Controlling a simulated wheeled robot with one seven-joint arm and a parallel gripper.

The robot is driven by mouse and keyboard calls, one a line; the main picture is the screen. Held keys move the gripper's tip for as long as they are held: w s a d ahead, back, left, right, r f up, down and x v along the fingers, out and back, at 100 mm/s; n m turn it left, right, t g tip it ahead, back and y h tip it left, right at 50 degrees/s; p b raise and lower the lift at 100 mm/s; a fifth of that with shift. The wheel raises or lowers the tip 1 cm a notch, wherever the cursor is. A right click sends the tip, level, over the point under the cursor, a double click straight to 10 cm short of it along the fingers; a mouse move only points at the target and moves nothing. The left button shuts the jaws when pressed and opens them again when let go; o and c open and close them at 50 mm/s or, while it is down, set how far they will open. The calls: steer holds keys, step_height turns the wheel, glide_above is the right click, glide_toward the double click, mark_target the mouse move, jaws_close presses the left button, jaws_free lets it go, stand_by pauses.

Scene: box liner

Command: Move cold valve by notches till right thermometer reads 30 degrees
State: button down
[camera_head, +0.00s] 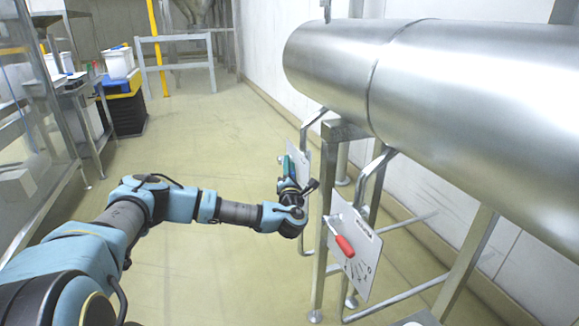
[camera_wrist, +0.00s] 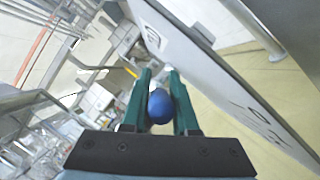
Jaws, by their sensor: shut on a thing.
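My gripper (camera_head: 288,170) is at the far white panel (camera_head: 303,148) under the big steel cylinder. In the wrist view, the green fingers of my gripper (camera_wrist: 160,85) are closed on a round blue handle end (camera_wrist: 160,106), which looks like the cold valve's handle. The panel with dark marks (camera_wrist: 225,85) lies to the right of the fingers. The handle's pointer and notch are hidden or too small to read. The near white panel (camera_head: 362,268) carries a red valve handle (camera_head: 345,246), apart from my gripper. No readable thermometer face shows in either view.
The large steel cylinder (camera_head: 470,90) hangs above the panels on steel legs (camera_head: 326,240). A steel rack (camera_head: 75,95) and glass stand on the left. The floor between is clear.

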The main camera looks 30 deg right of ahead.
steer(key=shift+f, duration=0.1)
step_height(320, 180, down, 2)
steer(key=m+t+h+b, duration=0.2)
steer(key=t+h+b, duration=0.1)
steer(key=b, duration=0.9)
steer(key=shift+f+b, duration=0.15)
steer(key=shift+b, duration=0.2)
steer(key=c, duration=0.7)
jaws_free()
